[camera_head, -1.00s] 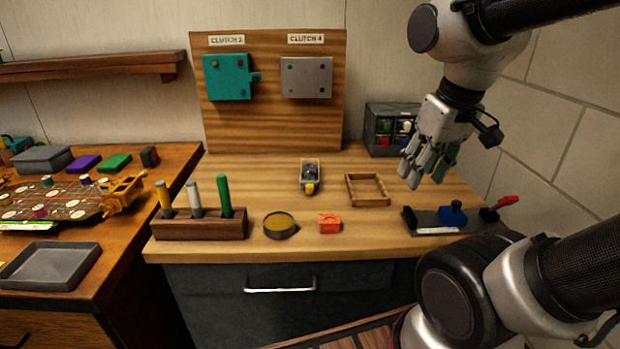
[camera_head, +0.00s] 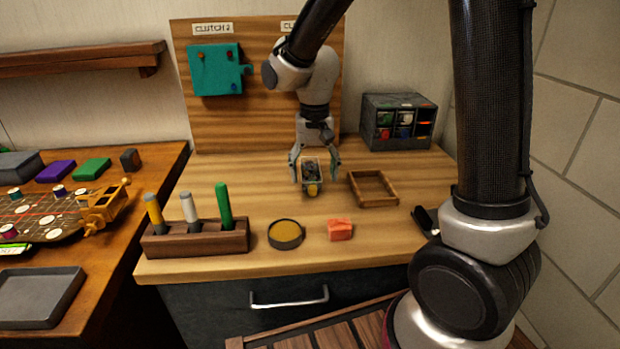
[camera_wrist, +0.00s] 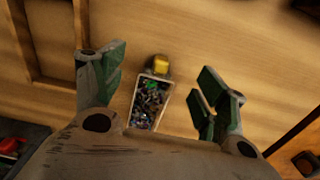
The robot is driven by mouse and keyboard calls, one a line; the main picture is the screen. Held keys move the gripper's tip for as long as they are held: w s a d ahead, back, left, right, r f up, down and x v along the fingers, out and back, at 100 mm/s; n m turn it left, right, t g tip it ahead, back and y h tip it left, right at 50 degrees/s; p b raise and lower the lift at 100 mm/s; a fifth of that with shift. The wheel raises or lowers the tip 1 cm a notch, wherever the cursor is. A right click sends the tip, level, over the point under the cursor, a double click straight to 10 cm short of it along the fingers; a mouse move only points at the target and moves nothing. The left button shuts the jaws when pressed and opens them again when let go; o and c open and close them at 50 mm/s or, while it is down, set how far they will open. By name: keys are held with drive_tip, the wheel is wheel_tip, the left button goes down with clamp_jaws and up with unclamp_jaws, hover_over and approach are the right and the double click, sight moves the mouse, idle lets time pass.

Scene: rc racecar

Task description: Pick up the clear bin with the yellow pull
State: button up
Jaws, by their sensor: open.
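The clear bin (camera_head: 310,174) with the yellow pull (camera_head: 312,190) sits on the wooden worktop, its pull toward the front edge. In the wrist view the bin (camera_wrist: 149,103) is full of small dark and coloured parts, and its yellow pull (camera_wrist: 161,66) is at the top end. My gripper (camera_head: 315,176) is open above the bin, one finger on each side of it. In the wrist view my gripper (camera_wrist: 160,92) has its green-padded fingers apart, with visible gaps to the bin. Whether the fingers reach down to the bin's height cannot be told.
An empty wooden frame tray (camera_head: 392,201) lies right of the bin. A dark cabinet of small bins (camera_head: 368,138) stands behind it. A round dish (camera_head: 285,246), an orange block (camera_head: 340,230) and a pen holder (camera_head: 196,250) are along the front. The upright board (camera_head: 250,120) stands behind.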

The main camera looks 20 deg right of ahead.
sight(313, 187)
wheel_tip(313, 187, down, 6)
drive_tip(key=shift+a+r, duration=0.15)
drive_tip(key=shift+r, duration=0.1)
drive_tip(key=c, duration=1.2)
